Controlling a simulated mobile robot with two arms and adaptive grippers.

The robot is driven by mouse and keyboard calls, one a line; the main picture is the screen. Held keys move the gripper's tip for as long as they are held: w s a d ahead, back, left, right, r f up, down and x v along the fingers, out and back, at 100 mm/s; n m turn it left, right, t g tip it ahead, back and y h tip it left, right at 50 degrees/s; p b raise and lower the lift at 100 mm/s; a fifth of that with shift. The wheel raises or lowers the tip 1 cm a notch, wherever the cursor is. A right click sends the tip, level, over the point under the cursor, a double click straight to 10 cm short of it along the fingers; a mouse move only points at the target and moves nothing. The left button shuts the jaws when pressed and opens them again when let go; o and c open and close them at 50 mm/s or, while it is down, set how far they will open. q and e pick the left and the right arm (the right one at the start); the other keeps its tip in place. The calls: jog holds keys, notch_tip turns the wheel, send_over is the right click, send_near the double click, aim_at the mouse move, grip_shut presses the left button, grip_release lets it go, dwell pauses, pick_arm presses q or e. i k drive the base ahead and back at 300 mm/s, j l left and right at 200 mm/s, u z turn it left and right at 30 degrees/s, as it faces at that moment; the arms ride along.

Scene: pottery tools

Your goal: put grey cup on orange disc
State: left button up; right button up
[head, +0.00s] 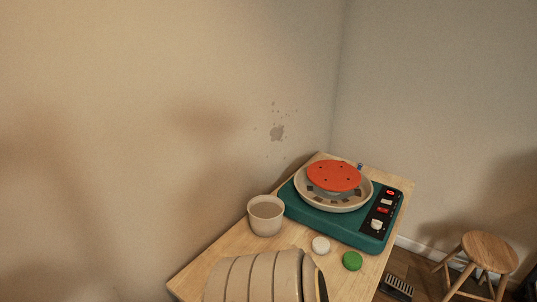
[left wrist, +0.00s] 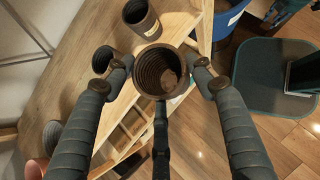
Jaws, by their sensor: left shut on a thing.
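The orange disc (head: 334,175) shows in the head view, bare, on top of the pottery wheel's pale round basin (head: 350,204). Neither gripper can be made out in the head view, and the disc is not in the left wrist view. My right gripper is not in view.
The teal wheel base (head: 334,228) stands on a wooden table (head: 232,247) against the wall. A pale cup (head: 266,214), a white round piece (head: 321,245) and a green one (head: 352,261) are beside it. The left wrist view shows wooden shelving with another dark cup (left wrist: 141,17).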

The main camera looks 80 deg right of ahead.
aim_at(334, 173)
jog(key=k+l+z, duration=0.1)
jog(key=k+z, duration=0.35)
jog(key=k+l+z, duration=0.25)
jog(key=k+z, duration=0.15)
jog(key=k, duration=0.15)
